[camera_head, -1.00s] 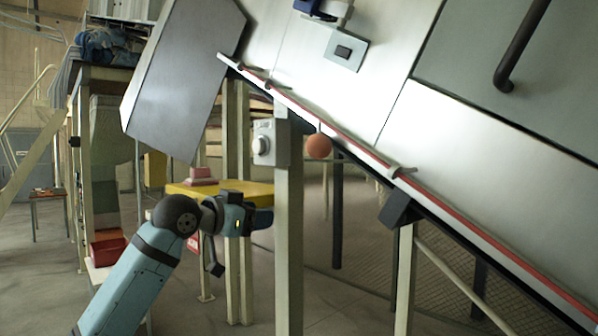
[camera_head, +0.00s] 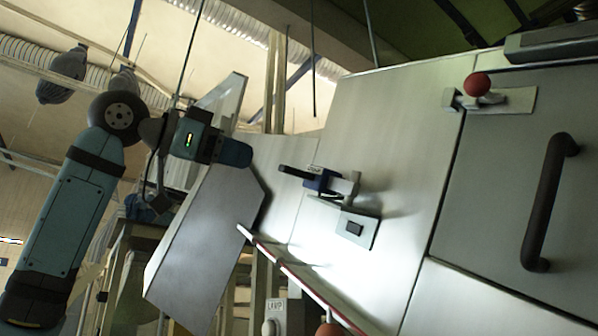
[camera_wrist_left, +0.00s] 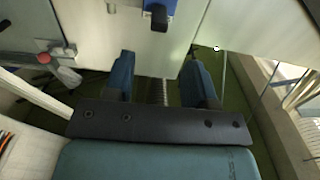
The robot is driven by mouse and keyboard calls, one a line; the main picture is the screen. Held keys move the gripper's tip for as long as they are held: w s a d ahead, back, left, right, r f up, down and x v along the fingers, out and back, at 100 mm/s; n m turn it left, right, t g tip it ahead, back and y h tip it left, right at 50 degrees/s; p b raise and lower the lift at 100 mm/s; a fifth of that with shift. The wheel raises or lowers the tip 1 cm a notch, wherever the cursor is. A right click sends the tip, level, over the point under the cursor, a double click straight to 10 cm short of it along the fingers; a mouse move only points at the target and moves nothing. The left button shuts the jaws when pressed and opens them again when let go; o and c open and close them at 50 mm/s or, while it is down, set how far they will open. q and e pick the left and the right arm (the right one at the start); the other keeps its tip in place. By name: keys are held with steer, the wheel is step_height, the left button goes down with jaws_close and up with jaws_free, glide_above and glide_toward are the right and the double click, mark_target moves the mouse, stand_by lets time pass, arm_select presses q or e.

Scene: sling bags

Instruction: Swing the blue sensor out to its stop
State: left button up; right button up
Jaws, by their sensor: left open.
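The blue sensor (camera_head: 318,181) is mounted on a grey bracket (camera_head: 348,187) on the sloping metal panel, with a dark bar reaching out to its left. My left gripper (camera_head: 236,153) is raised left of the sensor in the head view, apart from it and empty. In the left wrist view, the two blue fingers of my left gripper (camera_wrist_left: 160,78) stand apart with nothing between them. The blue sensor (camera_wrist_left: 160,8) shows there beyond the fingers, cut off by the top edge, with a dark part below it. My right gripper is not in view.
A red-knobbed latch (camera_head: 478,86) and dark handle (camera_head: 546,200) are farther right. A grey angled chute (camera_head: 203,245) hangs below my left gripper. A red-striped rail (camera_head: 290,272) runs along the panel's lower edge.

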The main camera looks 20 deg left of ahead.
mark_target(312, 178)
arm_select(q)
steer(key=p+x, duration=0.3)
steer(key=x, duration=0.7)
steer(key=shift+w+d+r, duration=0.1)
steer(key=shift+w+d, duration=0.4)
steer(key=shift+w, duration=0.1)
steer(key=shift+w+d+p, duration=0.3)
steer(key=shift+w+d, duration=0.05)
steer(key=shift+w, duration=0.05)
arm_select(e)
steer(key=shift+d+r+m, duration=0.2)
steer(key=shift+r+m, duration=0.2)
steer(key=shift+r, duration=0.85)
arm_select(q)
jaws_close()
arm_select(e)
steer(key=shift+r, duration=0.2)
